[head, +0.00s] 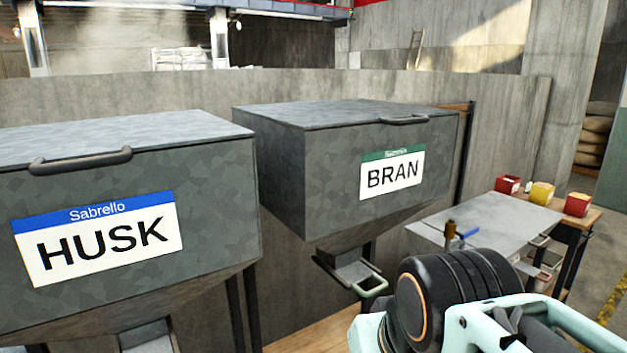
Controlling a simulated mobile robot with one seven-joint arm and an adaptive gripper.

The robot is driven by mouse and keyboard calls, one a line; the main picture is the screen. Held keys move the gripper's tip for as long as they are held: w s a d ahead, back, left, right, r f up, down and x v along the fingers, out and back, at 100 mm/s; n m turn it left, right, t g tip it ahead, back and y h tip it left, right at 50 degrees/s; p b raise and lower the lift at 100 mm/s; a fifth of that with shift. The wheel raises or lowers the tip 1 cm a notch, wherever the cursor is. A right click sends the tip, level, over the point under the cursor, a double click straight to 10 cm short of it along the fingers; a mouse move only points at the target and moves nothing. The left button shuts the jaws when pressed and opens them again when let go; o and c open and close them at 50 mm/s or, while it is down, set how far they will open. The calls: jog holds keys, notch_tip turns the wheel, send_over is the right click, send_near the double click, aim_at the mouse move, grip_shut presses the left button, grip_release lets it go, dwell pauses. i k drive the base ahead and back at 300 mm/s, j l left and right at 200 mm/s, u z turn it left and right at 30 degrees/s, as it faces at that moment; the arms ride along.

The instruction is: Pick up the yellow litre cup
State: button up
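The yellow litre cup (542,193) stands on a small wooden table at the far right. It sits between two red cups of similar boxy shape, one red cup (507,184) to its left and behind, the other red cup (577,204) to its right and nearer. The yellow cup looks upright, and nothing touches it that I can see. Part of my arm, dark with mint-green pieces, fills the bottom right. No gripper fingertips show, and the arm is well apart from the cup.
A grey HUSK bin (200,170) and a grey BRAN bin (300,180) stand at left and centre. A pale metal-topped table (480,215) with a blue-handled fitting (452,232) lies between my arm and the cups. A concrete wall (500,120) runs behind; open floor (608,265) shows at far right.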

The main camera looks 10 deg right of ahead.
aim_at(541, 193)
jog(key=z, duration=1.55)
jog(key=l+u, duration=0.2)
jog(key=u, duration=2.6)
jog(key=j+z, duration=0.1)
jog(key=z, duration=2.45)
